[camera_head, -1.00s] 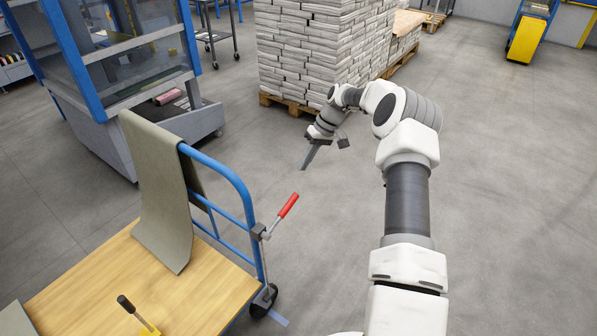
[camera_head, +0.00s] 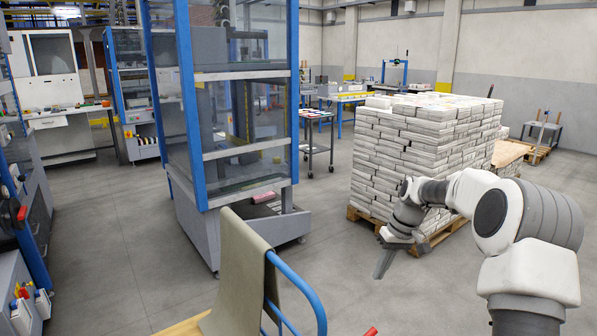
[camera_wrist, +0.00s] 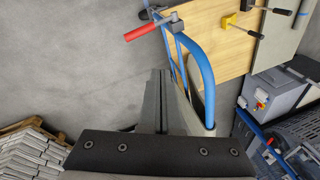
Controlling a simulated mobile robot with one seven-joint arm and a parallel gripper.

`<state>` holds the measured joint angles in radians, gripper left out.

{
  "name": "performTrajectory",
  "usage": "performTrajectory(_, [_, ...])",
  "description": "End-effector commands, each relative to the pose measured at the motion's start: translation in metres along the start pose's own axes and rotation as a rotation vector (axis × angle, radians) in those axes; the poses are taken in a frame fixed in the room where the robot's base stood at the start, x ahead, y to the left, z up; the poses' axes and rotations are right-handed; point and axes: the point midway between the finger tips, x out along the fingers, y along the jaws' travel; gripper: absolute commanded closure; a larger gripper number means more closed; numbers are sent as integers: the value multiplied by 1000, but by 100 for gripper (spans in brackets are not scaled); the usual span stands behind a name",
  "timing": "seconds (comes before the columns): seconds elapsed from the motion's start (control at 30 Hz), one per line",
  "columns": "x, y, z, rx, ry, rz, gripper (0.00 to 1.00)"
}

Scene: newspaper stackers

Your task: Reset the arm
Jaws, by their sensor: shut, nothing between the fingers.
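My arm reaches in from the right of the head view, its white and dark links bent forward. My gripper (camera_head: 384,264) points down over the open floor, in front of the pallet of newspaper bundles. Its narrow fingers are together with nothing between them. In the wrist view the closed fingers (camera_wrist: 160,80) show over the grey floor, close in the picture to the blue cart handle. The gripper appears empty.
A cart with a blue handle (camera_head: 300,288) and draped cloth (camera_head: 238,272) stands left of my gripper. Its red lever (camera_wrist: 142,32) shows in the wrist view. Stacked newspapers (camera_head: 425,145) stand behind. A blue-framed machine (camera_head: 240,150) is further left. Grey floor lies between.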

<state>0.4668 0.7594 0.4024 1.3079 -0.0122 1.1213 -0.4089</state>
Motion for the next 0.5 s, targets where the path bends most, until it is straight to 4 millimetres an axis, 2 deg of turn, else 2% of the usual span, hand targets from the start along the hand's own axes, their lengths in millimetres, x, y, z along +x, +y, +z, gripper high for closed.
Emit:
performTrajectory(0.03, [-20,-15,5,-8,1,32,100])
performTrajectory(0.1, [-39,-32,13,-12,4,70,100])
performTrajectory(0.27, [-81,-66,37,-8,21,151,100])
performTrajectory(0.5, [-134,-113,85,14,73,252,100])
